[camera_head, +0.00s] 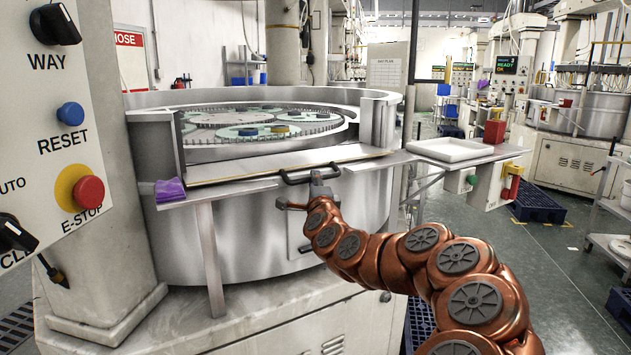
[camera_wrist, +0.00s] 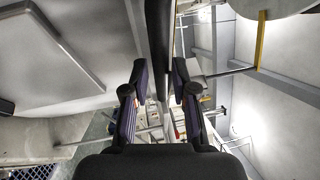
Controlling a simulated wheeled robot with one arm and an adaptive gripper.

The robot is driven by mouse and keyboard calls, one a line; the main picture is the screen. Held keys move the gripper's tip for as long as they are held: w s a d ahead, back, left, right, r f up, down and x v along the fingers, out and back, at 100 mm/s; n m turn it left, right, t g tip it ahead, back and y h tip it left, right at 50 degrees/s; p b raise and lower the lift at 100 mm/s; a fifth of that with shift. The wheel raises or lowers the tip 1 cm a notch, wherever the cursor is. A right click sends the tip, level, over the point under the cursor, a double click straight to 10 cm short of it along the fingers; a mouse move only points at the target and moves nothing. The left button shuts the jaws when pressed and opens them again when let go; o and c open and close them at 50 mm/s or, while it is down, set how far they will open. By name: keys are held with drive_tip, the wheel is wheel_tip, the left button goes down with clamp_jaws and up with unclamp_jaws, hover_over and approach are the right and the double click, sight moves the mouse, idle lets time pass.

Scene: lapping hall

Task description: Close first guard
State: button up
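The first guard (camera_head: 285,165) is a pale, flat-lying panel across the front opening of the near round metal machine. Its dark handle (camera_head: 307,176) is a bar along the front edge, right of the middle. My gripper (camera_head: 318,186) is at this handle in the head view, with my copper arm coming in from the lower right. In the wrist view, the two dark fingers (camera_wrist: 159,68) stand apart on either side of a dark bar (camera_wrist: 158,30), seemingly the handle. Whether they press on it cannot be told. The gripper hides part of the handle in the head view.
A control panel with a red E-stop (camera_head: 89,190) stands close on the left. A purple cloth (camera_head: 170,190) lies on the ledge. A white tray (camera_head: 448,149) and a small switch box (camera_head: 492,184) are to the right. Open floor lies beyond.

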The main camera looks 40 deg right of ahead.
drive_tip(key=shift+w+d+r, duration=0.1)
drive_tip(key=shift+w+d, duration=0.05)
drive_tip(key=shift+w, duration=0.2)
drive_tip(key=shift+c, duration=0.2)
clamp_jaws()
